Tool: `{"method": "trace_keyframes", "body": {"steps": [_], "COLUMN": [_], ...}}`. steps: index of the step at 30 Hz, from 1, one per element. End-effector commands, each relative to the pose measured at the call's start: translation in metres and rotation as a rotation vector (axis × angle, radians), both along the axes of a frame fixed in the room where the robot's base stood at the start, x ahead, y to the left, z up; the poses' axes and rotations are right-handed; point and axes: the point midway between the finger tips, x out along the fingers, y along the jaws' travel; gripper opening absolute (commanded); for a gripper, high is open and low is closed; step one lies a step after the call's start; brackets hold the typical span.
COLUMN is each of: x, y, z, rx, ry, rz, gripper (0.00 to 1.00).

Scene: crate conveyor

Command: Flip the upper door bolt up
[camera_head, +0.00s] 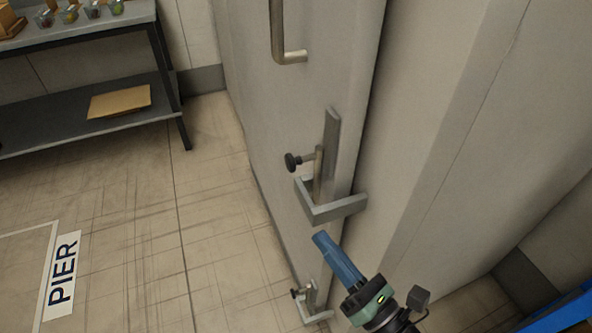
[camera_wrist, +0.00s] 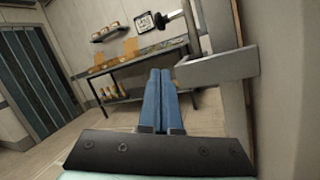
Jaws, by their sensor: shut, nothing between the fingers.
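The upper door bolt (camera_head: 318,176) is a metal bar with a dark round knob (camera_head: 292,162) sticking out to the left. Its lower part stands inside a grey U-shaped bracket (camera_head: 336,210) on the door edge. In the wrist view the knob (camera_wrist: 161,20) shows at the top and the bracket (camera_wrist: 217,68) to the right of my fingers. My gripper (camera_head: 320,238) has blue fingers, shut and empty, just below the bracket and apart from the knob. The shut fingers also fill the middle of the wrist view (camera_wrist: 159,72).
A door handle (camera_head: 289,56) is above. A wall (camera_head: 440,130) stands close on the right. A shelf table (camera_head: 60,110) is at the far left; the floor between is clear.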

Motion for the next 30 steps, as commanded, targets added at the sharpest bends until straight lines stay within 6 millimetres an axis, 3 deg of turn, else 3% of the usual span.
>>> {"method": "trace_keyframes", "body": {"steps": [4, 16, 30], "x": [-0.007, 0.002, 0.076], "y": [0.003, 0.009, 0.061], "z": [-0.011, -0.007, 0.015], "rx": [-0.026, -0.024, -0.024], "ry": [0.015, 0.011, 0.010], "rz": [0.016, 0.018, 0.020], "gripper": [0.00, 0.00, 0.00]}}
